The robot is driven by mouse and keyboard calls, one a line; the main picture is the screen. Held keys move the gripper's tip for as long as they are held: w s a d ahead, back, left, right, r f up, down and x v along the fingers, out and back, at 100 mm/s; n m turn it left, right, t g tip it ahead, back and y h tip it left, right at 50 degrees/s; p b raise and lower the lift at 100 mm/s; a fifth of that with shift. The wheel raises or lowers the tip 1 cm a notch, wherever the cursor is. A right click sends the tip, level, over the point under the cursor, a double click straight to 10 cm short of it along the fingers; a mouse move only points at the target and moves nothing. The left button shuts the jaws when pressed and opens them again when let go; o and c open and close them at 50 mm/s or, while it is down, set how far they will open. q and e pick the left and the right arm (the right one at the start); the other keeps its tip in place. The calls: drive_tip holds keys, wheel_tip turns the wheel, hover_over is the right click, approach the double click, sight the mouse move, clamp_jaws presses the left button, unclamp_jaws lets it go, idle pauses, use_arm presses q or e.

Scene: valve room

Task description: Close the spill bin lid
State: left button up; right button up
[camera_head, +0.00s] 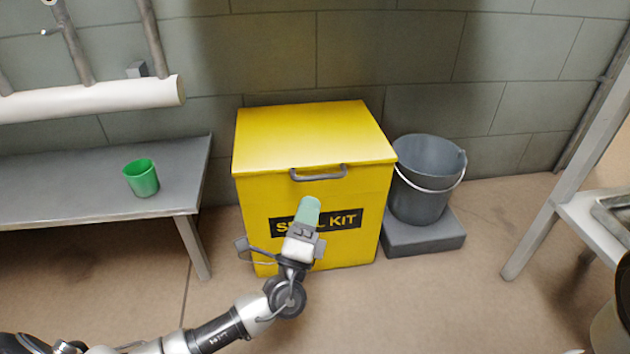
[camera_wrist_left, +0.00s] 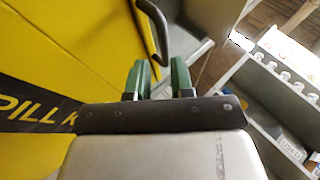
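The yellow spill bin (camera_head: 335,245) stands against the wall with a "SPILL KIT" label on its front. Its yellow lid (camera_head: 313,135) lies down over the top, with no clear gap at the front edge. A grey bar handle (camera_head: 318,175) is on the lid's front edge; it also shows in the left wrist view (camera_wrist_left: 157,32). My left gripper (camera_head: 309,207) is in front of the bin, below the handle, covering part of the label. In the left wrist view its green fingers (camera_wrist_left: 160,78) are apart with nothing between them. My right gripper is not in view.
A grey bench (camera_head: 185,185) with a green cup (camera_head: 141,178) stands left of the bin. A grey bucket (camera_head: 425,185) on a low grey block (camera_head: 425,238) stands close on the right. A metal table frame (camera_head: 560,205) is farther right. Open floor lies in front.

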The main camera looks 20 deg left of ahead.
use_arm(q)
drive_tip(key=shift+p+v, duration=0.45)
drive_tip(key=shift+v, duration=1.9)
drive_tip(key=shift+d+r, duration=0.1)
drive_tip(key=shift+r, duration=0.05)
